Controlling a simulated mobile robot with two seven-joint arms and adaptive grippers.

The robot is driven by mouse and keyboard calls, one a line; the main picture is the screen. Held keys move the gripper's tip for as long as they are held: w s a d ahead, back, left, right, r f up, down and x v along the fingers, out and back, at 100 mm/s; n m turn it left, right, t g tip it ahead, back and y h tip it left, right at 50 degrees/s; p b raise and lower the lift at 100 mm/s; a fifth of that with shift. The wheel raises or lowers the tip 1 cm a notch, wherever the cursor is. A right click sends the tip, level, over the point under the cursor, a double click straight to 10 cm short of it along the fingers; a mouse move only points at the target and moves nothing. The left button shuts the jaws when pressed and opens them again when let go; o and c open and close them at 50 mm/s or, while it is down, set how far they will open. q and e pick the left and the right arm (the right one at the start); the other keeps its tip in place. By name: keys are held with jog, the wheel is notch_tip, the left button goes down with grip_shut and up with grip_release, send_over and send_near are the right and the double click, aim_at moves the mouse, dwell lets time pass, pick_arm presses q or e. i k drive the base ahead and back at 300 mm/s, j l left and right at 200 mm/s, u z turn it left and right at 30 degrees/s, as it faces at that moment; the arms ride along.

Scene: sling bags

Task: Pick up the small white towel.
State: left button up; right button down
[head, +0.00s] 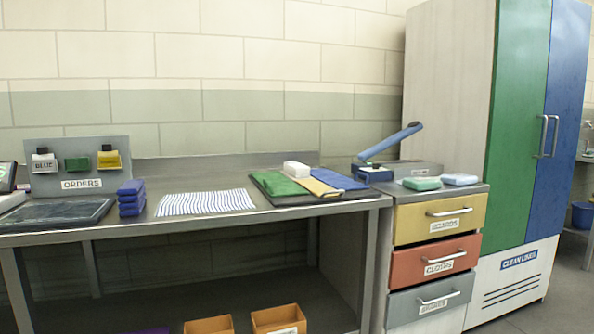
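A small white folded bundle (297,169), which looks like the small white towel, lies at the back of a dark tray (305,202) on the metal table. It sits behind a green cloth (278,184), a tan cloth (313,186) and a blue cloth (341,180) lying on the same tray. A blue-and-white striped cloth (205,202) lies flat on the table to the left of the tray. Neither of my grippers is in view.
A blue-handled device (375,172) stands right, above a drawer unit (440,219). Orange bins (279,319) sit below the table.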

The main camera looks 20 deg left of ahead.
aim_at(298, 170)
jog(key=i+l+u, duration=0.2)
jog(key=i+l, duration=0.65)
